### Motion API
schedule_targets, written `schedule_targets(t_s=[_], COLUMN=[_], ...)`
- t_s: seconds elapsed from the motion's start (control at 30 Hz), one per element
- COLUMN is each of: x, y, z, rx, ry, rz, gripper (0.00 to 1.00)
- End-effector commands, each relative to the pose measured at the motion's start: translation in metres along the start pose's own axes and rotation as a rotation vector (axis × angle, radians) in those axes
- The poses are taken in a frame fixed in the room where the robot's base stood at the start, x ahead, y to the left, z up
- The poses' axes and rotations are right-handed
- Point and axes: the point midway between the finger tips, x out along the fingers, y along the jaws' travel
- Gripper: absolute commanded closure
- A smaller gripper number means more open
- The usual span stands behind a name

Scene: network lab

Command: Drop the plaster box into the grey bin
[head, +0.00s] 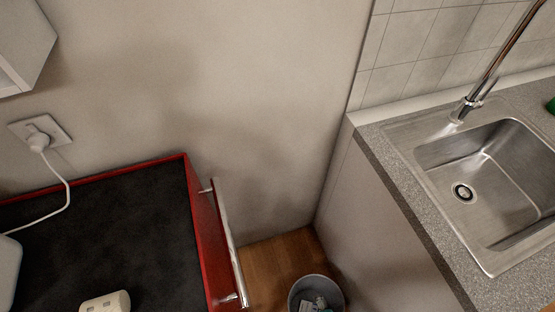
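The grey bin (325,282) stands on the wooden floor at the bottom edge of the head view, in the gap between the red cabinet and the sink counter. Its lower part is cut off by the frame. Some small grey and whitish items (318,303) lie inside it; I cannot tell what they are. No plaster box can be made out for sure. My gripper is not in view.
A red cabinet (205,240) with a black top and metal side rail (228,243) is at left. A cream object (106,302) lies on it, partly cut off. At right is a speckled counter (405,195) with a steel sink (480,165) and tap.

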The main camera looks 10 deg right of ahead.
Motion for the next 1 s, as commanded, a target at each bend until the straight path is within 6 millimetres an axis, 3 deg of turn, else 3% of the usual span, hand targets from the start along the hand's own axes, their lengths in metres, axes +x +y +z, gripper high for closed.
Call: schedule_targets(t_s=[0.17, 0.47, 1.0], x=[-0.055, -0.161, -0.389], y=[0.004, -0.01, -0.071], z=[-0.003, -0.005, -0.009], rx=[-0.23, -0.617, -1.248], ry=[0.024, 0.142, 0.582], rz=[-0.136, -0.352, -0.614], gripper=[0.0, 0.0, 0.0])
